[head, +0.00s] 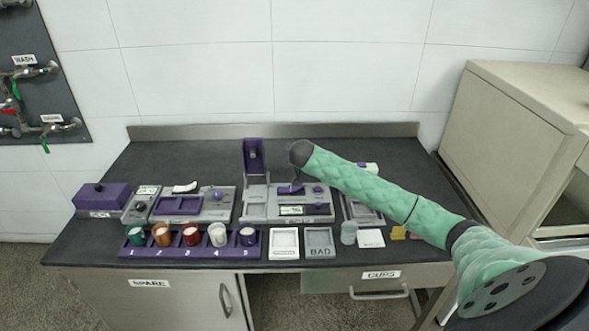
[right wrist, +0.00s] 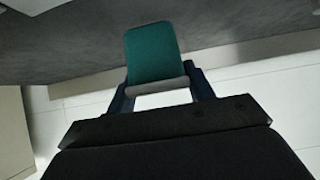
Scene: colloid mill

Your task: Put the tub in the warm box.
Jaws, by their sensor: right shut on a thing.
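My right gripper (right wrist: 160,92) is shut on a teal-green thing (right wrist: 151,53) with a grey band across its near end. I cannot tell for sure whether this is the tub. In the head view my right arm reaches in from the right, its dark wrist end (head: 300,153) above the grey and purple mill unit (head: 318,208); the fingers are mostly hidden. A purple box with a black knob (head: 100,198) stands at the far left of the worktop. Its label is too small to read, so I cannot tell whether it is the warm box. My left gripper is not in view.
A purple rack (head: 190,251) holds several coloured cups at the front left. Two trays, a pale one (head: 284,243) and one marked BAD (head: 320,242), lie right of it. A translucent cup (head: 348,233) stands farther right.

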